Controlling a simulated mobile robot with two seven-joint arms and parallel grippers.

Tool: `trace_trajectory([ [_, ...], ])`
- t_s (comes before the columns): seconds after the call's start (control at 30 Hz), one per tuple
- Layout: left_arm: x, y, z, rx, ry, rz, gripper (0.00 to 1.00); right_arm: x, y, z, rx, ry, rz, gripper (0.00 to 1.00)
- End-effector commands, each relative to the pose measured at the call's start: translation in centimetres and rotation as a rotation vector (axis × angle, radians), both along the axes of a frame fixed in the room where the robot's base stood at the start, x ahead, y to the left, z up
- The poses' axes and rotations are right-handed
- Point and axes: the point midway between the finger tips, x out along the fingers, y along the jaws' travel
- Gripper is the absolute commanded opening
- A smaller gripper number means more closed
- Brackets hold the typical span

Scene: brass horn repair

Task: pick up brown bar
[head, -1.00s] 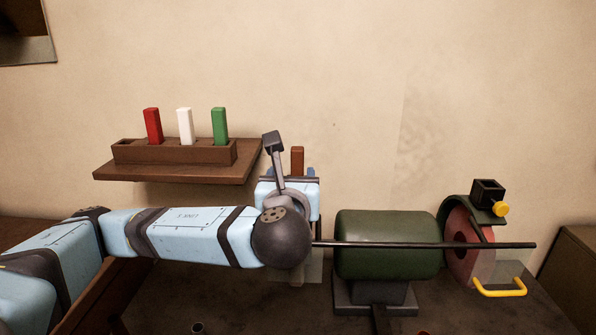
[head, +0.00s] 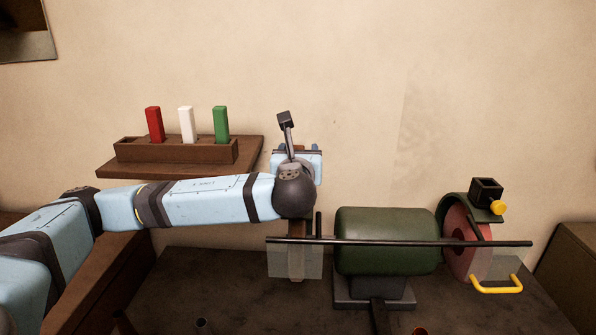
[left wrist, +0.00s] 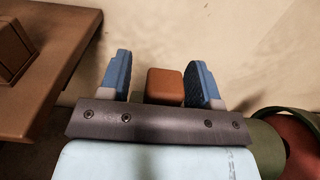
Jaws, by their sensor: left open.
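The brown bar (left wrist: 165,86) shows in the left wrist view between the two blue fingers of my left gripper (left wrist: 160,62). There is a wide gap on its left and a narrow one on its right, so the bar is closer to the right finger. In the head view my left gripper (head: 298,148) is open in front of the wall, beyond its dark round wrist. The wrist and palm hide the bar's top there. A brown upright piece shows below the wrist, partly behind a clear plate; I cannot tell if it is the bar. My right gripper is not in view.
A brown shelf (head: 180,168) with a rack (head: 170,151) of red, white and green bars is at left. A green grinder motor (head: 388,240) with a red wheel (head: 458,245) stands right of my wrist. A thin black rod (head: 400,241) crosses in front.

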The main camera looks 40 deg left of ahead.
Motion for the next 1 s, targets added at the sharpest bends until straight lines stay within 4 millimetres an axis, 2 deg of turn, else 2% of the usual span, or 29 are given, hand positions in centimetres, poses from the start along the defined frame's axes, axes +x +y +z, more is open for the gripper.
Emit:
trace_trajectory([
  [0.07,0.0,0.0,0.0,0.000,0.000,0.000,0.57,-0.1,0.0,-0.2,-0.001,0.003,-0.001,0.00],
  [0.3,0.0,0.0,0.0,0.000,0.000,0.000,0.04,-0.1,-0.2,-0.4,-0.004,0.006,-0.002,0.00],
  [0.57,-0.1,0.0,0.0,0.000,0.000,0.000,0.04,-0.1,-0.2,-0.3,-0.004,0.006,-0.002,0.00],
  [0.73,0.0,0.0,0.8,-0.001,-0.003,0.001,0.04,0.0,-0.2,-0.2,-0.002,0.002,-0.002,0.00],
  [0.87,0.0,0.0,2.3,-0.002,-0.003,0.001,0.04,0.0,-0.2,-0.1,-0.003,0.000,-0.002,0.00],
  [1.0,0.0,0.0,4.8,-0.003,-0.005,0.001,0.04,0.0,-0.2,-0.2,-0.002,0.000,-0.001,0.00],
])
